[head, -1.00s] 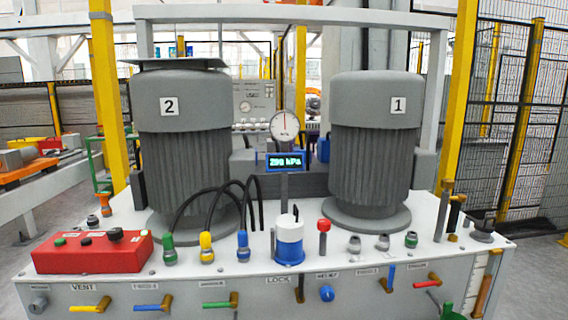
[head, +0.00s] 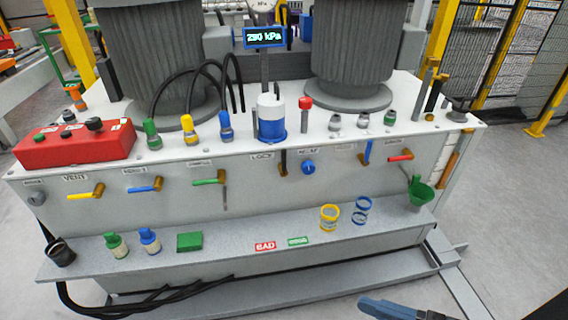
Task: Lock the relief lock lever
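A small lever with a dark, roughly upright handle and a brass-coloured base (head: 283,163) is on the front panel, between the LOCK plate (head: 262,156) and a blue round knob (head: 308,167). A small label above the knob seems to read RELIEF. The lever is small in the head view, so its exact setting is hard to read. A blue-grey part that seems to be my gripper (head: 392,308) shows at the bottom edge, low and right of the lever and well apart from it. Its fingers are not clear, and I see nothing held.
The front shelf (head: 215,258) carries bottles, a green block (head: 189,242), rings and a green funnel (head: 420,192). Yellow (head: 86,194), blue, green and red levers line the panel. A blue-and-white cup (head: 271,120) stands above the LOCK plate. The display reads about 290 kPa.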

